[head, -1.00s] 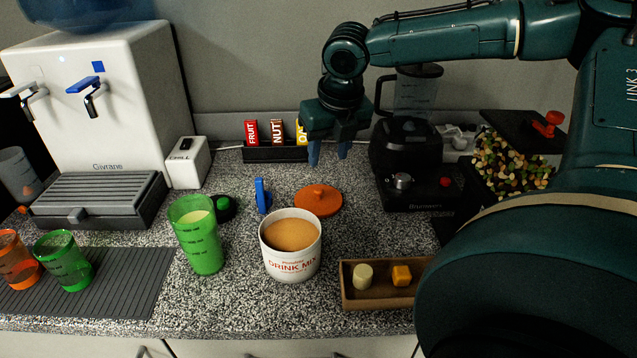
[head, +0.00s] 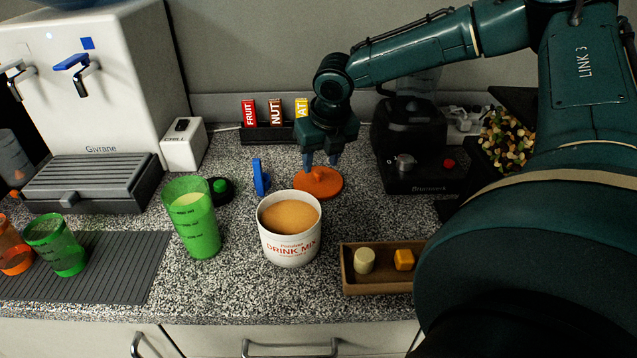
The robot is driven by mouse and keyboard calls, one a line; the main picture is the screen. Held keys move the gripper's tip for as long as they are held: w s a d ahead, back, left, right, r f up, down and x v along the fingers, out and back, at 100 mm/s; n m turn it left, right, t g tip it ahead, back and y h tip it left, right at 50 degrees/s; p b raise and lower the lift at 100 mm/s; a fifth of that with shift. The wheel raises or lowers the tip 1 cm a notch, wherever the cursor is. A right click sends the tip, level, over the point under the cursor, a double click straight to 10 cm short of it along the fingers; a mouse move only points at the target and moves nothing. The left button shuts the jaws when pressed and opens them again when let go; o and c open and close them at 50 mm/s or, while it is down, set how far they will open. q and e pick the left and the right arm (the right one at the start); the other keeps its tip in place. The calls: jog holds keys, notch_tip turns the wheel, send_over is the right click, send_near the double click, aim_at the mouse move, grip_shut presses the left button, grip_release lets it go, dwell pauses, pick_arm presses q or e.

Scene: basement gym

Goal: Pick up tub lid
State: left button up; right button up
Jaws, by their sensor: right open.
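The tub lid (head: 322,185) is an orange disc with a raised knob on top. It lies flat on the speckled counter behind the white drink mix tub (head: 290,246), which is open and shows tan powder. My right gripper (head: 320,163) points down over the lid, its blue fingertips open and close to the knob. I cannot tell whether the fingers stand on both sides of the knob or just above it. My left gripper is not in view.
A blue upright piece (head: 261,177) stands left of the lid. A green cup (head: 192,220) is left of the tub. A brown tray (head: 372,283) with small blocks sits front right. A black blender (head: 410,150) and bar box (head: 268,134) stand behind.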

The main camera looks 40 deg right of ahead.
aim_at(319, 171)
jog(key=x, duration=0.3)
jog(key=shift+w+f, duration=0.1)
grip_shut()
dwell(0.4)
